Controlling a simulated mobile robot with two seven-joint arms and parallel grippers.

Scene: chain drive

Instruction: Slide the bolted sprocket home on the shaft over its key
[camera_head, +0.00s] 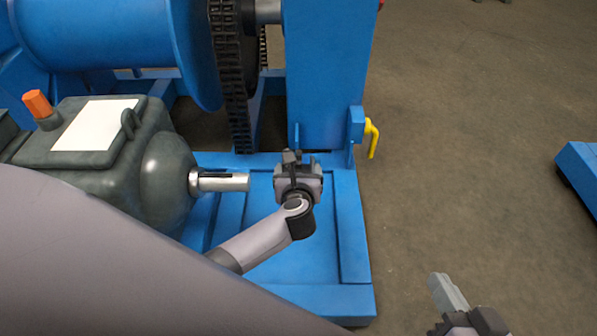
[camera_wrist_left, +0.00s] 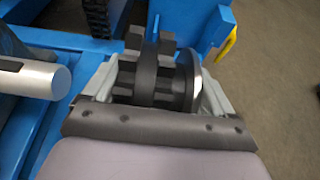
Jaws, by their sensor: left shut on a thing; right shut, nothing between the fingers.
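The silver shaft (camera_head: 232,183) sticks out to the right from the dark grey motor (camera_head: 168,175). A dark strip, the key or its slot, runs along its top; it also shows in the left wrist view (camera_wrist_left: 10,65). My left gripper (camera_head: 297,168) is shut on the dark sprocket (camera_wrist_left: 150,75), which has blocky teeth and a shiny round flange on its right side. The sprocket is held to the right of the shaft's free end, with a clear gap between them. In the head view the gripper hides most of it. My right gripper (camera_head: 450,296) is shut and empty at the lower right.
A black chain (camera_head: 232,75) hangs from above, behind the shaft. A blue upright (camera_head: 325,75) with a yellow handle (camera_head: 372,138) stands behind my left gripper. The blue base (camera_head: 345,225) lies below. The floor to the right is mostly open.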

